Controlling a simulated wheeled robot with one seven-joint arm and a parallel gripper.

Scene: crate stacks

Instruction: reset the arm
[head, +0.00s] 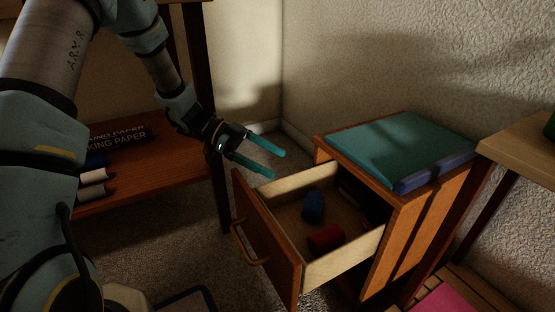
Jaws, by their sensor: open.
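My gripper (270,163) is open, with its two teal fingers apart and nothing between them. It is in the middle of the head view, above and a little behind the left end of an open drawer (267,239), and it looks clear of it. My arm reaches in from the upper left and bends down to the gripper.
The drawer sticks out of a wooden cabinet (385,247) and holds a blue object (313,207) and a red cylinder (325,239). A teal and blue item (405,143) lies on top. A shelf (160,175) stands left, a table (520,143) right.

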